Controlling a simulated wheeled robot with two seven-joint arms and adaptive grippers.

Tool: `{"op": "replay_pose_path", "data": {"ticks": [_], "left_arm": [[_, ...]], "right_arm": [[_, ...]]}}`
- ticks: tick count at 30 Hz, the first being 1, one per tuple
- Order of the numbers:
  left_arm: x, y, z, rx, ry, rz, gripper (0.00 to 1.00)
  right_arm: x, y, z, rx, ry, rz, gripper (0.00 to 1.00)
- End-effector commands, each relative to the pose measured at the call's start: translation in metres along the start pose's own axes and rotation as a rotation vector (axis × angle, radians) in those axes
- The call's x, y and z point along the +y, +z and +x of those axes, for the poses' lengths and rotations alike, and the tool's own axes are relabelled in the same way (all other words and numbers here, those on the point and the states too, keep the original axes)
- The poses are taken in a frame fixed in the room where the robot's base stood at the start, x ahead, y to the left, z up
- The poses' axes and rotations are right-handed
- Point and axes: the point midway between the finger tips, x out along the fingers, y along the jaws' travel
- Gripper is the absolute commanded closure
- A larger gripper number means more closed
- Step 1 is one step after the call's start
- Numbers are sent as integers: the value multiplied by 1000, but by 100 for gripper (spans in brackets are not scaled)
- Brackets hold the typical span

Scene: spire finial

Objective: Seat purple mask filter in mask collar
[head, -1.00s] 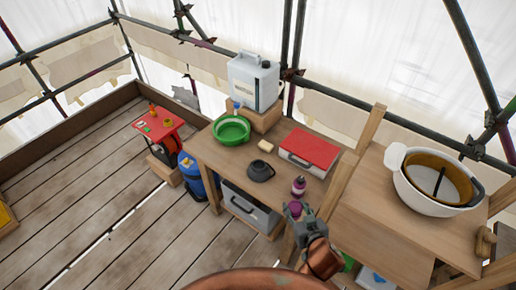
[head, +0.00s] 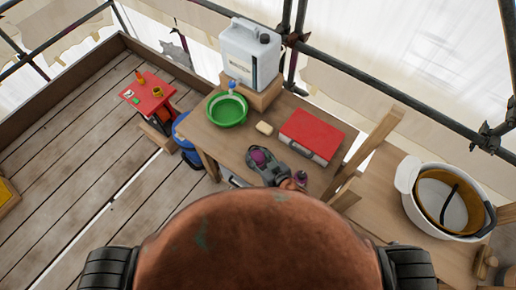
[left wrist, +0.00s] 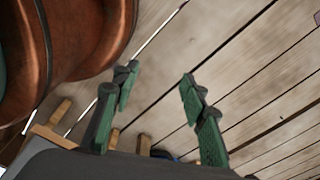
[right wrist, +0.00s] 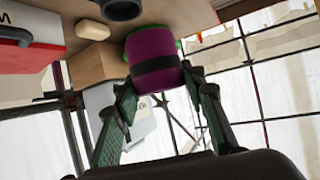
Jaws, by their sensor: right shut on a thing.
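The purple mask filter (right wrist: 153,50), a short cylinder with a dark band, is gripped between the fingers of my right gripper (right wrist: 159,80). In the head view the filter (head: 259,156) shows at the tip of the right gripper, over the wooden table. A dark round thing, likely the mask collar (right wrist: 122,9), is at the top edge of the right wrist view, apart from the filter. In the head view the gripper hides the collar's place. My left gripper (left wrist: 155,95) is open and empty above the plank floor; it is not seen in the head view.
On the table are a green bowl (head: 227,109), a yellowish block (head: 264,128), a red-lidded case (head: 311,134) and a small bottle (head: 301,178). A white canister (head: 251,50) stands on a wooden block behind. A white pot (head: 446,202) is at right.

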Motion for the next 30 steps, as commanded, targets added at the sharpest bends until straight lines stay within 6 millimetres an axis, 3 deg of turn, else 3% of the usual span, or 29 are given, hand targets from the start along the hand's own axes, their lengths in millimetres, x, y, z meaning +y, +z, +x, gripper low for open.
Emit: {"op": "replay_pose_path", "data": {"ticks": [3,6,12,18,24,30], "left_arm": [[0,-4,-6,4,0,1,60],[-1,-12,-5,15,-1,3,60],[-3,-33,-5,42,-2,7,60],[-2,-31,-5,39,-2,7,60],[-2,-20,-8,25,-1,5,60],[-1,-17,-8,21,-1,4,60]], "right_arm": [[17,-3,28,1,3,-4,86],[24,11,49,-2,2,-1,86],[35,24,78,0,3,1,86],[41,31,91,0,3,3,86],[41,55,103,-2,3,3,86],[40,58,105,0,2,4,86]]}}
